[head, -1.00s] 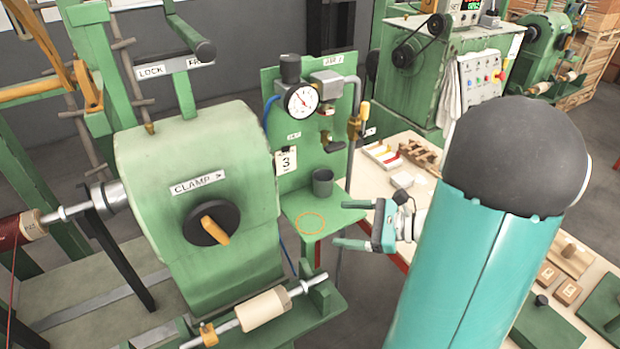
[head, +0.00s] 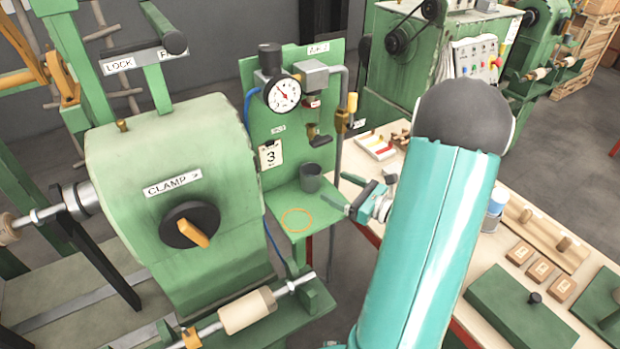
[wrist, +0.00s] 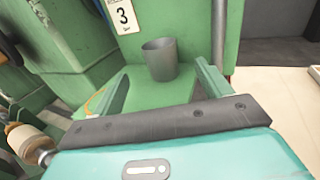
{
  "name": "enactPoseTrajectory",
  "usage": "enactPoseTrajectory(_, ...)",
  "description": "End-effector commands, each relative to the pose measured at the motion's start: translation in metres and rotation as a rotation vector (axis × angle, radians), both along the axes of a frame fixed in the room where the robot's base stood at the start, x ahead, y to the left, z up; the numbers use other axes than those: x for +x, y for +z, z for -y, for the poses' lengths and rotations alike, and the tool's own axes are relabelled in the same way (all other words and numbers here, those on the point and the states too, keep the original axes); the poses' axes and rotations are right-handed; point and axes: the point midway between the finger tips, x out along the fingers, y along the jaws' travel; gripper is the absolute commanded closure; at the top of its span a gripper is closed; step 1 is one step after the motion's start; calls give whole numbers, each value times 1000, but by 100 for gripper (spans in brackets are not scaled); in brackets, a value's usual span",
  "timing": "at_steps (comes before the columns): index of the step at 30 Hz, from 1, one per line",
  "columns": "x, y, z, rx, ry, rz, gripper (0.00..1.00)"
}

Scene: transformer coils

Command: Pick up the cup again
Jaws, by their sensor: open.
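The dark grey cup (head: 311,178) stands upright on the small green shelf (head: 285,196), behind and to the right of the orange ring marked on it. The cup also shows in the wrist view (wrist: 160,60), upright, ahead of my gripper and roughly between its two fingers. My gripper (head: 344,191) is open and empty, just right of the cup and shelf edge, with its fingers pointing toward the cup. In the wrist view my gripper (wrist: 155,92) has its fingers spread apart, and the cup looks a little beyond them, not gripped.
A green panel with a pressure gauge (head: 283,94) and pipes rises behind the shelf. The green clamp machine (head: 150,240) stands to the left. A workbench (head: 485,245) with wooden blocks lies to the right.

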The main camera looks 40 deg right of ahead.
Motion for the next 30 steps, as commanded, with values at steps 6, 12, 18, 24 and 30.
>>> enactPoseTrajectory(6,19,0,-6,1,4,0,23)
enactPoseTrajectory(12,47,0,-15,1,8,0,23)
enactPoseTrajectory(18,69,0,-21,1,5,0,23)
enactPoseTrajectory(24,70,0,-21,1,4,0,23)
enactPoseTrajectory(30,69,0,-21,0,5,0,56)
